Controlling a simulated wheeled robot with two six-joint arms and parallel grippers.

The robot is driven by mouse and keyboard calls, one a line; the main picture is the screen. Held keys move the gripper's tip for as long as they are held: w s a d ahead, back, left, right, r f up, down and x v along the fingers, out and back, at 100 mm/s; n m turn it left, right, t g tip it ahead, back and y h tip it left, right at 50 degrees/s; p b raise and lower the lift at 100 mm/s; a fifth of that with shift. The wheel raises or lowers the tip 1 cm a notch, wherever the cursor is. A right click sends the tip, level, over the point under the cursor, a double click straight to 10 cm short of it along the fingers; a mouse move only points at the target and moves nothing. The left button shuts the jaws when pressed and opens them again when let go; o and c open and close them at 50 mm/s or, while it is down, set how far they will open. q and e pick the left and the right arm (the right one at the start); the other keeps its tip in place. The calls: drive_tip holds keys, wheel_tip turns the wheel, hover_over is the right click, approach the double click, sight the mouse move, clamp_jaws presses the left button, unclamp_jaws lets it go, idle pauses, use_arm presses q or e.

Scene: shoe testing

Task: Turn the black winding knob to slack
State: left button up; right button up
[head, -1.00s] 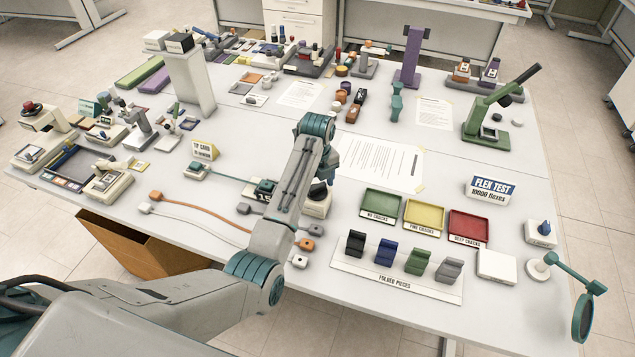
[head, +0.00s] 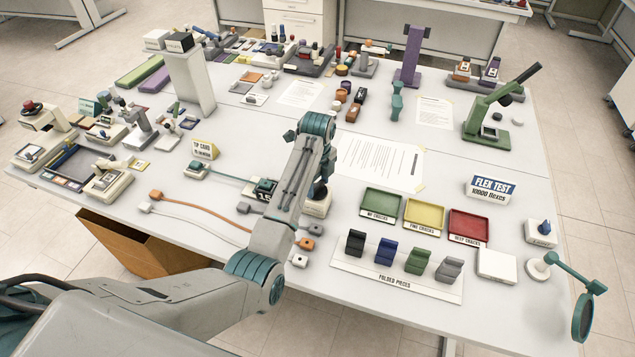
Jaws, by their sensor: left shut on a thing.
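The black winding knob (head: 318,190) sits on a small white block (head: 318,207) near the middle of the table, just right of my left forearm. My left gripper (head: 320,181) points down at the knob and is shut on it. My own arm hides most of the fingers and part of the block. My right gripper is not in view.
An orange cord (head: 205,206) and pale cords run left of the forearm. Small connector blocks (head: 300,261) lie near the front edge. Green (head: 382,190), yellow and red trays and a folded-pieces board (head: 350,262) stand to the right.

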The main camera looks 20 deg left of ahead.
use_arm(q)
drive_tip(key=n, duration=0.4)
drive_tip(key=shift+n, duration=0.3)
drive_tip(key=n, duration=1)
drive_tip(key=shift+f+n, duration=0.1)
drive_tip(key=shift+n, duration=0.3)
drive_tip(key=n, duration=0.5)
drive_tip(key=shift+n, duration=0.3)
drive_tip(key=n, duration=1.4)
drive_tip(key=shift+s, duration=0.1)
drive_tip(key=shift+n, duration=2.4)
